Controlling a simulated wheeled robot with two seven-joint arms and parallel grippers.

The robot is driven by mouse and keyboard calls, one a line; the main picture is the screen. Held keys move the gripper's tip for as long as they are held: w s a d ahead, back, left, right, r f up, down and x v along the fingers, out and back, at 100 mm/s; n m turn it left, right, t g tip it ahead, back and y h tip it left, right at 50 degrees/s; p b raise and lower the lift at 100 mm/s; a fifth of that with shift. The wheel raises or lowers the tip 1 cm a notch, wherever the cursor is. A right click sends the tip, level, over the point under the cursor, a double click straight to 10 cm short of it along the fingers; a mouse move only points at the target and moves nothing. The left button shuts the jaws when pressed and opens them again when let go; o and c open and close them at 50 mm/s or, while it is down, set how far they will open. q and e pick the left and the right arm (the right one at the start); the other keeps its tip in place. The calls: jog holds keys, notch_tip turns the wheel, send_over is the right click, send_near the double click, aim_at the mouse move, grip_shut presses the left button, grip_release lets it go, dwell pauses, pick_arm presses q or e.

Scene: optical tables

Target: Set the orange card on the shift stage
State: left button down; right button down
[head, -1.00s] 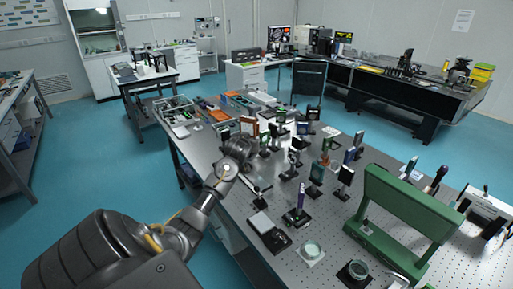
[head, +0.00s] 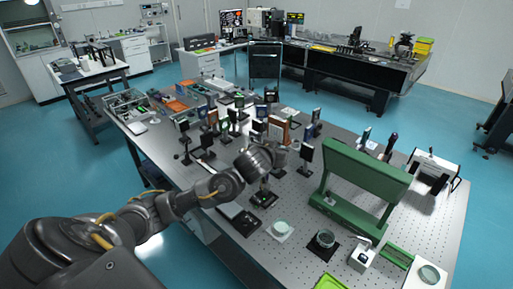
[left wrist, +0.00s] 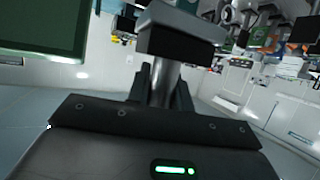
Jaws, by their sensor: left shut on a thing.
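An orange-brown card (head: 279,129) shows in the head view directly behind and above my left gripper (head: 279,154), among the upright optics. I cannot tell from the head view whether it is joined to what the gripper holds. In the left wrist view, my left gripper (left wrist: 163,95) is shut on a grey post (left wrist: 164,84) that carries a wide dark grey block (left wrist: 180,38). The fingers are partly hidden behind the wrist housing. I cannot make out for sure which piece is the shift stage. My right gripper is out of view.
The perforated optical table (head: 438,215) bears many upright mounts. A green frame (head: 365,172) stands right of my gripper and also shows in the left wrist view (left wrist: 40,28). A dark base (head: 263,199) and a round glass piece (head: 325,238) lie nearer the front.

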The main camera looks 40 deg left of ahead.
pick_arm(q)
jog(key=s+d+m+h+b, duration=0.2)
jog(key=s+d+b, duration=0.4)
jog(key=d+b, duration=0.4)
jog(key=shift+d+f+h, duration=0.2)
jog(key=shift+d+h, duration=0.2)
jog(key=shift+d, duration=0.1)
jog(key=shift+s+a, duration=0.1)
